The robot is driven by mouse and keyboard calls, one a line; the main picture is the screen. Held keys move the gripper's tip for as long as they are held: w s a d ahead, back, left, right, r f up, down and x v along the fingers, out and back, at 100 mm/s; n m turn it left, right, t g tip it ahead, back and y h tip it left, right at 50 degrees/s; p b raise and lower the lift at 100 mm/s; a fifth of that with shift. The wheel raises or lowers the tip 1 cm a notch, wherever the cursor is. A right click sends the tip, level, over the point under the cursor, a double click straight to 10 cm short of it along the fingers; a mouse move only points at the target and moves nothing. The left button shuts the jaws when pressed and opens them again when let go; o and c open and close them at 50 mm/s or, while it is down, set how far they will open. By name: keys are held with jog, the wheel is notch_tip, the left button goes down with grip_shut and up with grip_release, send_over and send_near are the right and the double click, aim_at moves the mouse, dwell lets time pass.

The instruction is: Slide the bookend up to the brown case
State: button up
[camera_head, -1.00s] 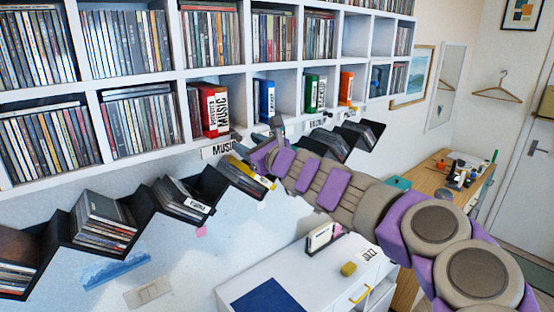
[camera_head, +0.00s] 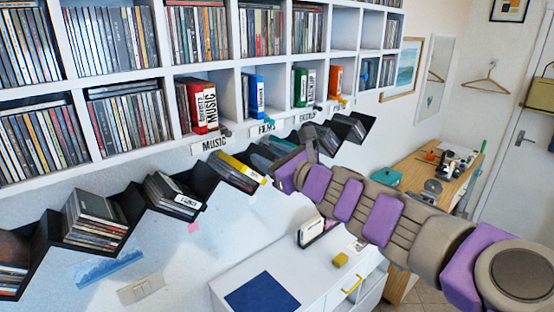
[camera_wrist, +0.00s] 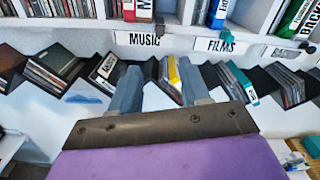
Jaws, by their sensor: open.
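My gripper (camera_wrist: 159,68) is open in the wrist view, its two grey fingers apart in front of the black zigzag rack. A yellow-edged case (camera_wrist: 173,76) shows between the fingers, and nothing is held. In the head view my arm reaches in from the right, and its end (camera_head: 298,157) is near the right part of the rack; its fingers cannot be made out there. A brownish case (camera_head: 14,244) leans in the leftmost rack pocket. It may be the brown case, but I cannot be sure. I cannot clearly pick out the bookend.
White shelves (camera_head: 128,169) with discs and coloured binders run above the zigzag rack (camera_head: 148,215). A wooden desk (camera_head: 424,178) is at right.

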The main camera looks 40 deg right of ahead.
jog(key=shift+s+a, duration=0.1)
jog(key=shift+s, duration=1.2)
jog(key=a+f+n+g+y+b, duration=0.2)
jog(key=a+f+n+g+y, duration=0.15)
jog(key=a+f+n, duration=0.55)
jog(key=a+f+n+g+y+b, duration=0.2)
jog(key=a+n+g+y, duration=0.3)
jog(key=a, duration=0.8)
jog(key=s+a+f+n+g+b, duration=0.2)
jog(key=s+a+f+n, duration=0.4)
jog(key=a+f, duration=0.15)
jog(key=s+a+f+n+g+h+b, duration=0.1)
jog(key=s+f+n+g+h+b, duration=0.25)
jog(key=s+f+n+g, duration=0.6)
jog(key=s+d+f+n+h+b, duration=0.1)
jog(key=s+d+f+n+h, duration=0.2)
jog(key=s, duration=0.8)
jog(key=d+f+h, duration=0.2)
jog(key=d+f, duration=0.2)
jog(key=f, duration=0.1)
jog(key=shift+d+f+h, duration=0.15)
jog(key=shift+f+h, duration=0.1)
jog(key=shift+h, duration=0.05)
